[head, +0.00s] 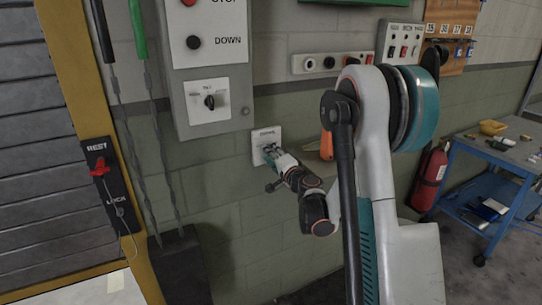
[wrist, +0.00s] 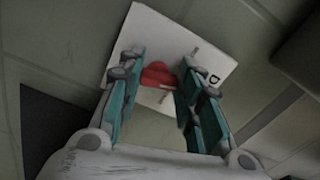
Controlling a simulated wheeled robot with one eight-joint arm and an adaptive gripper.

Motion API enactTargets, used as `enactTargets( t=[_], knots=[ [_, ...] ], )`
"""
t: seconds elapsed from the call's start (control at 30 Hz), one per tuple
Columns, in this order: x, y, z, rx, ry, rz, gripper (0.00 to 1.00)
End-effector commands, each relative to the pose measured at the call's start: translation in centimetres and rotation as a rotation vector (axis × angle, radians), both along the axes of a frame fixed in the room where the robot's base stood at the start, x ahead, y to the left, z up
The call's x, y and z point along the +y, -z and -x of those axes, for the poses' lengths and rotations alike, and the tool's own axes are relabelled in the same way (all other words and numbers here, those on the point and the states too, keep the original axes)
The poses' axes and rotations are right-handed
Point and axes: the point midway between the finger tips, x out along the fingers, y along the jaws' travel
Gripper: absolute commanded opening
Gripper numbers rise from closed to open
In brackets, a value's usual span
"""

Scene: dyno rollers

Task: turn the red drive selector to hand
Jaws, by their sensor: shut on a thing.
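The red drive selector (wrist: 158,75) is a small knob on a white wall plate (wrist: 205,52), seen tilted in the wrist view. My gripper (wrist: 162,80) has its teal fingers on either side of the knob and is shut on it. A letter like a D shows on the plate to the right of the knob; the other markings are hidden or too small to read, so I cannot tell the knob's setting. In the head view the plate (head: 266,135) is on the wall and my gripper (head: 271,151) reaches it, hiding the knob.
A grey control box (head: 215,75) with a black selector (head: 210,101) is above left of the plate. A REST/LOCK plate (head: 100,185) with a red handle is by the yellow post. A fire extinguisher (head: 430,177) and blue cart (head: 490,182) stand at the right.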

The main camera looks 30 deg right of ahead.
Motion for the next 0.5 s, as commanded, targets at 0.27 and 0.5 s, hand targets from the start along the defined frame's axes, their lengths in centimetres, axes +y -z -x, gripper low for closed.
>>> enactTargets(
  t=[0.27, 0.5],
  knots=[
    [-0.06, -0.07, 0.05, 0.000, 0.000, -0.260, 0.09],
    [-0.13, -0.15, 0.06, 0.000, 0.000, -0.487, 0.09]
  ],
)
